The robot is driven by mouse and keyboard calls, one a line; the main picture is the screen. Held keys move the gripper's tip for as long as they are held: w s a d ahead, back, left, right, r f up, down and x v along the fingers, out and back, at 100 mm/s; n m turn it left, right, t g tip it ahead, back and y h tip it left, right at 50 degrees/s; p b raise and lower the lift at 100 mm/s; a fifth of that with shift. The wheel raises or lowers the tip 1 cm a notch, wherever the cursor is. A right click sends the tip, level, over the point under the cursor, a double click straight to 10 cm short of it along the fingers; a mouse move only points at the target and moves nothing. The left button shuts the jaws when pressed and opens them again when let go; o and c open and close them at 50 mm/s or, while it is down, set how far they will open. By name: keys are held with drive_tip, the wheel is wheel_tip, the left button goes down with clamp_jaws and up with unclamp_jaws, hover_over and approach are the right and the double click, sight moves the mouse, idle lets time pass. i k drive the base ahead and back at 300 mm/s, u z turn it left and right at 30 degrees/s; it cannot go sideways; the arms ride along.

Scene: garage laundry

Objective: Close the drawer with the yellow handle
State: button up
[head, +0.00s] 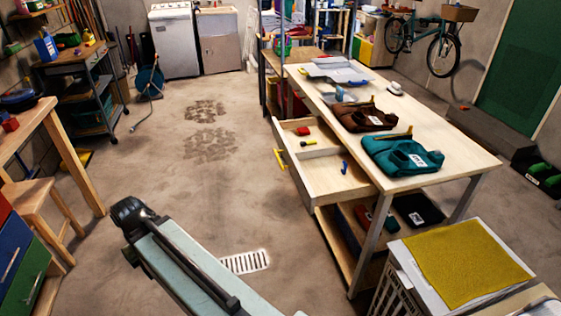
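The drawer (330,187) is pale wood and stands pulled out from the left side of the long worktable (465,165). Its yellow handle (281,160) is on the drawer's left front face. Inside, a divider parts a red item (302,131) and a small yellow-and-red item (308,143) from a blue item (345,168). My arm reaches up from the bottom edge, left of the drawer and well apart from it. A dark joint shows at its far end, but no gripper fingers can be made out.
Bare concrete floor lies left of the drawer, with a floor grate (245,262). A basket with a yellow top (465,262) stands at the front right. A wooden stool (38,205) and bench stand at left.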

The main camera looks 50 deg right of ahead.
sight(314, 170)
drive_tip(key=u, duration=1.95)
drive_tip(key=i, duration=0.5)
drive_tip(key=z, duration=3.75)
